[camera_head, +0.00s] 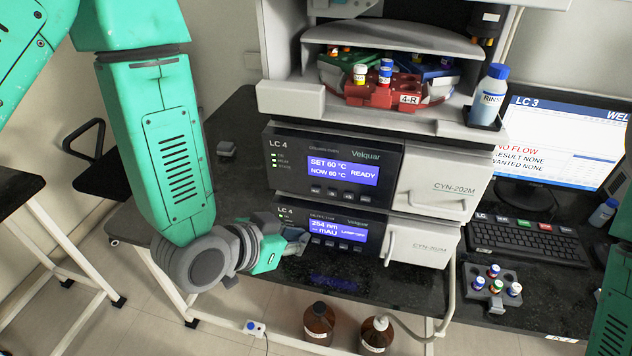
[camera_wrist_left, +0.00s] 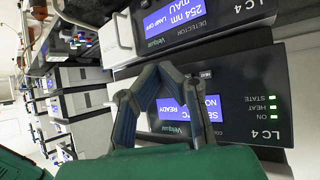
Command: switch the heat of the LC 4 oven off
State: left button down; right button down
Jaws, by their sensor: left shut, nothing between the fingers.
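The LC 4 oven (camera_head: 430,185) is the upper dark-fronted unit on the bench. Its blue display (camera_head: 343,171) reads SET 60 °C, NOW 60 °C, READY. A row of small keys (camera_head: 339,194) lies below the display. The ON, HEAT and STATE lamps (camera_wrist_left: 272,107) look lit green in the left wrist view, where the oven appears upside down. My left gripper (camera_head: 301,242) is shut and empty, low in front of the LC 4 detector's left end. In the left wrist view its fingers (camera_wrist_left: 160,70) cover part of the oven's display and keys. My right gripper is out of view.
The LC 4 detector (camera_head: 420,245) sits directly under the oven, showing 254 nm. Above stands a sampler with a red vial rack (camera_head: 385,92) and a rinse bottle (camera_head: 489,95). A monitor (camera_head: 560,145), keyboard (camera_head: 525,240) and vial holder (camera_head: 492,288) are at right. Brown bottles (camera_head: 319,322) stand below.

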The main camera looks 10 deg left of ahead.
pick_arm(q)
send_near(323, 196)
jog(key=shift+w+d+f, duration=0.45)
jog(key=shift+f, duration=0.25)
jog(key=shift+w+d+f, duration=0.4)
jog(key=shift+w+f, duration=0.05)
jog(key=shift+f, duration=0.2)
jog(key=shift+w+d+f, duration=0.45)
jog(key=shift+f, duration=0.25)
jog(key=shift+w+p, duration=0.3)
jog(key=shift+w, duration=0.1)
jog(key=shift+w+r, duration=0.1)
jog(key=shift+w, duration=0.3)
dwell(0.7)
jog(key=shift+s, duration=0.85)
jog(key=shift+s, duration=2.5)
